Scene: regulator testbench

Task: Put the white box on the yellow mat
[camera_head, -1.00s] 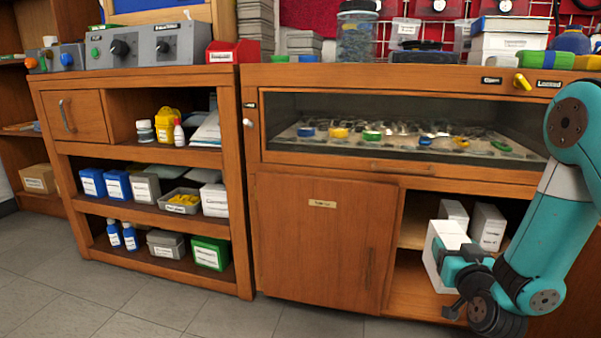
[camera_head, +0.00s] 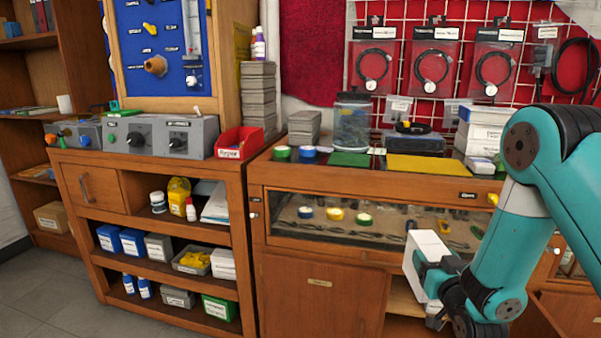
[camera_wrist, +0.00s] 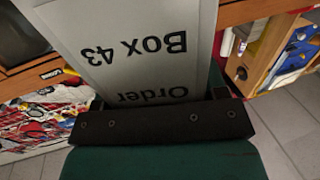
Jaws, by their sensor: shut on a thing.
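The white box (camera_head: 427,262) is in my gripper (camera_head: 440,280), in front of the cabinet's glass-fronted display section and below the bench top. In the wrist view the white box (camera_wrist: 135,45) fills the upper middle, with "Order Box 43" printed on it upside down. My gripper (camera_wrist: 160,105) is shut on its near end. The yellow mat (camera_head: 428,167) lies flat on the bench top, above and behind the box in the head view. Its visible surface is bare.
A green mat (camera_head: 350,159) lies left of the yellow mat. Behind stand a jar (camera_head: 353,122) and a dark case (camera_head: 412,142). Stacked white boxes (camera_head: 483,132) stand to the right. Tape rolls (camera_head: 282,153) and a red bin (camera_head: 238,143) are at the left.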

